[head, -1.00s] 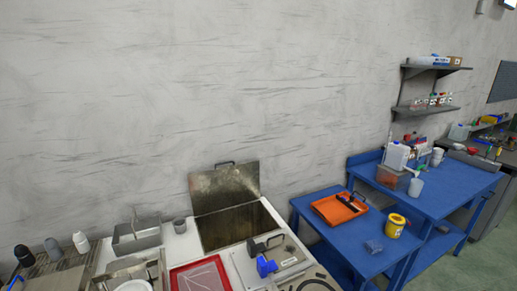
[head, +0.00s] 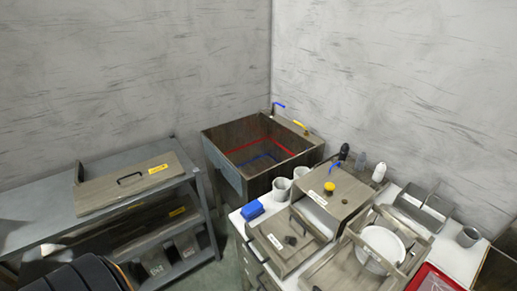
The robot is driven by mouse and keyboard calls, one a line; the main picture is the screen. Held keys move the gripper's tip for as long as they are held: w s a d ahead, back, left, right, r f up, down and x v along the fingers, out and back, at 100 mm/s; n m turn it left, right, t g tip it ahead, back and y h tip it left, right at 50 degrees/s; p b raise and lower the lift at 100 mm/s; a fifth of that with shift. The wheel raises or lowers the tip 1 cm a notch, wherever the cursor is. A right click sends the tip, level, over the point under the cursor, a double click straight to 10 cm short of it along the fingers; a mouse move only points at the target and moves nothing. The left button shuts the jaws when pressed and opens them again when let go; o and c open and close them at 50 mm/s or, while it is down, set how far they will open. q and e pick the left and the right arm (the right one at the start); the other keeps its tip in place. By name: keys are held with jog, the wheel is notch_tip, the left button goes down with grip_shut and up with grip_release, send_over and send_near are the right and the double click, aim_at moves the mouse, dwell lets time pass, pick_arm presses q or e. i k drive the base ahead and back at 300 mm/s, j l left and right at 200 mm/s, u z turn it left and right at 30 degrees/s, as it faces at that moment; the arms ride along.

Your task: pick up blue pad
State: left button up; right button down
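A small bright blue block, which looks like the blue pad (head: 252,210), lies on the near left corner of the white counter (head: 452,258) in the head view. It sits left of a steel box with a handled lid and in front of two pale cups. Nothing touches it from above. Neither of my grippers is in view.
A deep steel sink (head: 228,160) with red and blue lines inside stands in the corner behind the pad. White cups (head: 282,190), handled steel boxes (head: 290,240), a white plate (head: 383,246) and a red tray (head: 432,280) crowd the counter. A grey shelf unit (head: 40,200) stands left.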

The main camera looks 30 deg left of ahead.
aim_at(254, 208)
jog(key=j+u, duration=0.4)
jog(key=i+j+u, duration=0.15)
jog(key=u, duration=0.2)
jog(key=z, duration=2.35)
jog(key=u, duration=2.35)
